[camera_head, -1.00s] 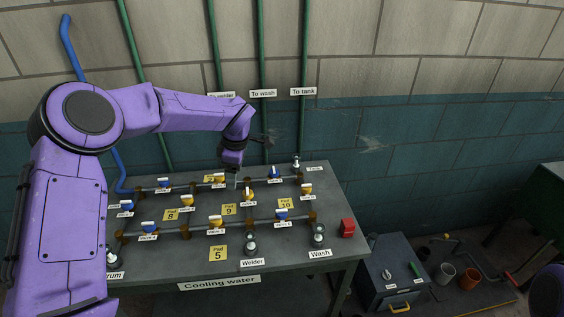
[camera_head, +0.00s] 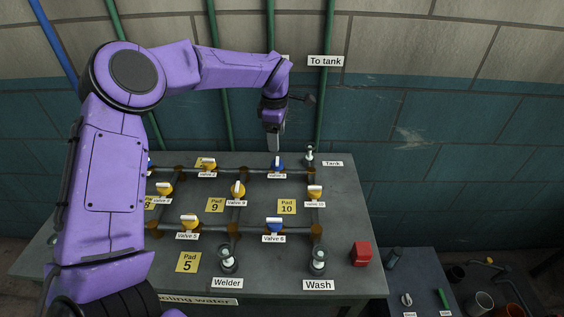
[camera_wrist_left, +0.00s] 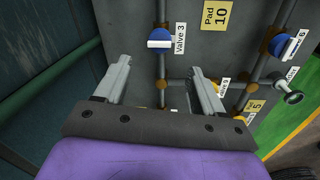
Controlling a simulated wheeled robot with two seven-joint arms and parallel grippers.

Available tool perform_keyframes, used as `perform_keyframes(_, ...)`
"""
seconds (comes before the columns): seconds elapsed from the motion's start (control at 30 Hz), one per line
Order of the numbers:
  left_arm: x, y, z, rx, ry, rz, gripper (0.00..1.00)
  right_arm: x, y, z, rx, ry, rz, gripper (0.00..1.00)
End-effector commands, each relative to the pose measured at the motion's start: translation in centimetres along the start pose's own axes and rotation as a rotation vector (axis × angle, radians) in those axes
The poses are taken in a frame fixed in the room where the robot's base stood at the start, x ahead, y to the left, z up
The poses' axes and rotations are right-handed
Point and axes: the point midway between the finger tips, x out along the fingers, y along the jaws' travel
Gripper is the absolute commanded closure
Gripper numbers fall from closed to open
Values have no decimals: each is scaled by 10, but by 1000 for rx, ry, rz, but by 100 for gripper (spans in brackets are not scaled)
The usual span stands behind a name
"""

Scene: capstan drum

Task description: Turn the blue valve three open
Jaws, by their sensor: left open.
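The blue valve three (camera_head: 277,164) sits on the back pipe of the bench, just left of the Tank outlet. In the left wrist view, blue valve three (camera_wrist_left: 160,36) has a white bar handle lying across its pipe, with the label "Valve 3" beside it. My left gripper (camera_head: 274,147) points down just above and behind this valve in the head view. In the wrist view, my left gripper (camera_wrist_left: 157,72) is open and empty, its fingers apart, with the valve beyond the fingertips. They do not touch the handle. My right gripper is not in view.
Yellow valve two (camera_head: 206,164) is to the left on the same pipe, and yellow valve ten (camera_head: 315,192) is to the front right. Blue valve six (camera_head: 274,225) is nearer the front. A red block (camera_head: 362,254) stands at the right edge. Green pipes (camera_head: 270,100) run up the wall.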

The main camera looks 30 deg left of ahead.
Motion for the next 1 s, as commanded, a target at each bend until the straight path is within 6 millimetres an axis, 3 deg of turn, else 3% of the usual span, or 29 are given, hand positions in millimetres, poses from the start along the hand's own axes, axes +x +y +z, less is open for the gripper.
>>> perform_keyframes(0.5, 93, -1, -4, -5, 3, -4, 31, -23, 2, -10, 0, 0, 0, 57)
perform_keyframes(0.83, 103, -1, -3, -5, 1, -1, 31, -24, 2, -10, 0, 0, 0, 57)
perform_keyframes(0.87, 103, -1, -3, -5, 1, -1, 35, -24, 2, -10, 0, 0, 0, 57)
perform_keyframes(1.0, 103, -1, -3, -5, 1, -1, 80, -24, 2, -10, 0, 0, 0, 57)
